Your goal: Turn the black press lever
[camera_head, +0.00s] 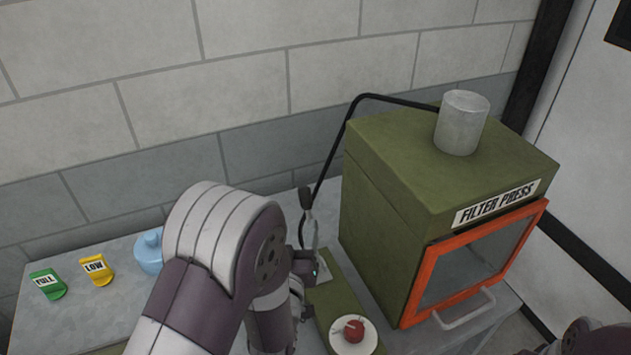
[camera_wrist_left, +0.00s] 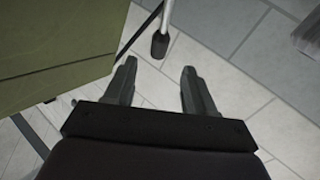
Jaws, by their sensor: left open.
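The press lever shows in the head view as a black knob (camera_head: 306,198) on a thin rod, left of the green press box. In the left wrist view the black knob (camera_wrist_left: 159,46) hangs at the end of a grey metal rod, just beyond and between my fingertips. My left gripper (camera_wrist_left: 158,68) is open, with nothing between its fingers; the knob looks apart from them. My right gripper is not in view.
The green filter press (camera_head: 385,220) has an orange-framed door (camera_head: 415,285) and a grey cylinder (camera_head: 462,122) on top. A red knob (camera_head: 353,328) sits on a white disc. Green (camera_head: 48,284) and yellow (camera_head: 96,269) tags and a blue pot (camera_head: 149,252) stand left on the table.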

